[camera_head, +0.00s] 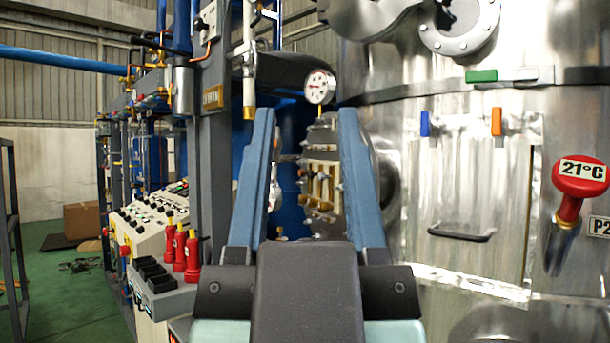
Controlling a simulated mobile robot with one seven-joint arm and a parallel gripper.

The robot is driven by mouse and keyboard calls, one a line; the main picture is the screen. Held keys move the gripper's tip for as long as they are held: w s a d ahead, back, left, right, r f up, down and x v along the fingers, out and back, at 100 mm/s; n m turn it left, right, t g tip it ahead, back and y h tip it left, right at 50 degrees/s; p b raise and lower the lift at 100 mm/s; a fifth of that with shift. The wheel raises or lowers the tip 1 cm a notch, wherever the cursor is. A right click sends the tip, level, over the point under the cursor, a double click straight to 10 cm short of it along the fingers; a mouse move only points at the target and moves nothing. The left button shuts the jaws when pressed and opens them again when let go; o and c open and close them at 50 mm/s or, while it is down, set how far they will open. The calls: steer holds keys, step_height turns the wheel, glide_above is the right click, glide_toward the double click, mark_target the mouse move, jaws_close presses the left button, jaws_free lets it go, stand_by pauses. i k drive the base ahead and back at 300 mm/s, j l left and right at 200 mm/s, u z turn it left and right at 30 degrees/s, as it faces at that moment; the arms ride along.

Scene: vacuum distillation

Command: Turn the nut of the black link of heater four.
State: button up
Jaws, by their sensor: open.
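My gripper (305,130) fills the lower middle of the view. Its two blue-grey fingers stand wide apart with nothing between them, pointing forward. Through the gap shows a round metal plate with brass-coloured fittings (320,185), some way beyond the fingertips; part of it is hidden behind the right finger. A round dial gauge (320,86) sits above it, between the fingertips. I cannot make out a black link or its nut, and no marking for heater four is readable.
A control panel (150,215) and several red bottle-shaped parts (180,250) stand close on the left.

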mark_target(313, 203)
steer(key=i+j, duration=0.4)
steer(key=j, duration=0.15)
steer(key=i+j, duration=0.4)
steer(key=j, duration=0.15)
steer(key=i+j+u, duration=0.1)
steer(key=i+j, duration=0.3)
steer(key=j, duration=0.15)
